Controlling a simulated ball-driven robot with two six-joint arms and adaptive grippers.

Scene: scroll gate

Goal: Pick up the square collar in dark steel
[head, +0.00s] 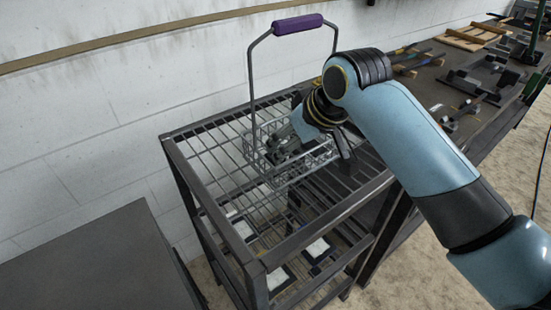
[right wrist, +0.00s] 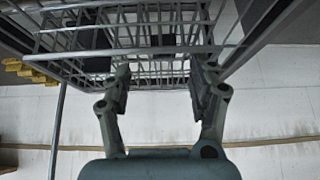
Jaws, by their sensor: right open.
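I cannot make out the square collar in dark steel in either view; my right gripper and arm may hide it. A wire basket (head: 318,158) with a purple handle (head: 297,24) stands on the rack. My right gripper (head: 290,148) reaches down at the basket from the right. In the right wrist view my right gripper (right wrist: 162,78) has its two fingers apart with no object seen between them. The basket's wire wall (right wrist: 130,38) shows just beyond the fingertips. I cannot tell whether the fingers touch the wires. My left gripper is in neither view.
The basket's rack (head: 205,155) has a barred top and a dark frame, with pale items on a lower level. A dark bench (head: 425,85) with several metal parts lies to the right. A dark flat surface (head: 95,265) is at the lower left. A pale wall stands behind.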

